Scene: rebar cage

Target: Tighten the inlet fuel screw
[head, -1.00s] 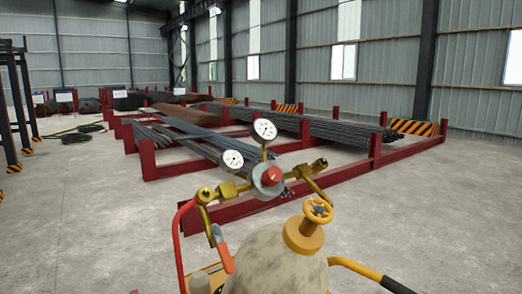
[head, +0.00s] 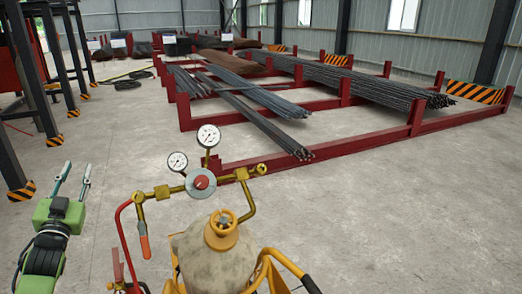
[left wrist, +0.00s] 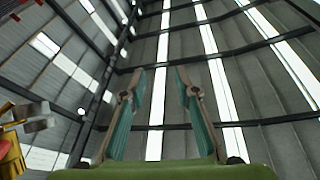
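A gas cylinder (head: 200,250) with a pale, worn top stands low in the head view. Brass fittings lie on both sides, at the left (head: 160,192) and right (head: 243,174). I cannot tell which part is the inlet fuel screw. My green left gripper (head: 75,177) is open and empty, left of the cylinder and apart from it. It points upward in the left wrist view (left wrist: 160,78). My right gripper is not visible.
A red hose (head: 119,240) and a torch-like handle (head: 144,246) hang at the cylinder's left. A yellow cart handle (head: 285,263) is at its right. Red racks (head: 345,150) with rebar bundles (head: 255,115) stand behind. Black posts (head: 28,80) stand at the left. Concrete floor between is clear.

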